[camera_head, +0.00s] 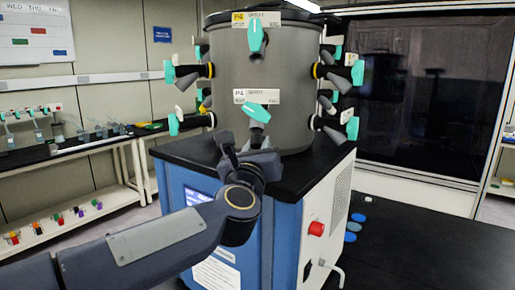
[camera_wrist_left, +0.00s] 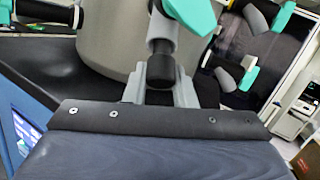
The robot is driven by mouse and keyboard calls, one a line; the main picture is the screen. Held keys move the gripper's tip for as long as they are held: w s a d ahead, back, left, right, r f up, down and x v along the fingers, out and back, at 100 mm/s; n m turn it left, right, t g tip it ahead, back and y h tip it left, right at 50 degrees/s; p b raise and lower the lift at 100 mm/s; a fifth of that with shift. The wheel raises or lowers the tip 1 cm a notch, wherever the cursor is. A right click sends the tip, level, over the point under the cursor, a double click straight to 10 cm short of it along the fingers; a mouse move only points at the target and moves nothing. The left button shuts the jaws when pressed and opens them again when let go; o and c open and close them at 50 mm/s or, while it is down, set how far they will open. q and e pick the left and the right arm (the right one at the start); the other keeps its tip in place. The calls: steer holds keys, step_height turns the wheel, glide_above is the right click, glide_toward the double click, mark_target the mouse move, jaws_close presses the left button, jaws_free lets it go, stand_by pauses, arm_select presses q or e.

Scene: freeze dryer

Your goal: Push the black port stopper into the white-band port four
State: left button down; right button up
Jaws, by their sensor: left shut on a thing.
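The grey drum (camera_head: 290,90) of the freeze dryer carries two front ports, one above the other. The lower front port (camera_head: 257,131) has a white P4 label (camera_head: 241,96) and a teal handle (camera_head: 262,112). The upper one has a yellow P4 label (camera_head: 239,18). My left gripper (camera_head: 244,147) is just below and in front of the lower port. In the left wrist view, its fingers (camera_wrist_left: 160,88) are shut on the black stopper (camera_wrist_left: 163,73), which lines up with the grey port tube (camera_wrist_left: 162,30) and appears to meet its end. How deep it sits cannot be told.
Other teal-handled ports (camera_head: 188,72) stick out from the drum's sides. The drum stands on a black top above a blue cabinet (camera_head: 283,225) with a red button (camera_head: 316,229). A bench (camera_head: 80,148) with glassware stands at left.

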arm_select(q)
steer(key=shift+w+r, duration=0.2)
steer(key=shift+r, duration=0.15)
steer(key=c, duration=1.1)
jaws_free()
steer(key=shift+w, duration=0.1)
steer(key=shift+f, duration=0.1)
steer(key=b+v, duration=0.2)
steer(key=v, duration=0.5)
steer(key=shift+w+b, duration=0.1)
steer(key=shift+b, duration=0.3)
steer(key=shift+s+f, duration=0.1)
steer(key=shift+s, duration=0.4)
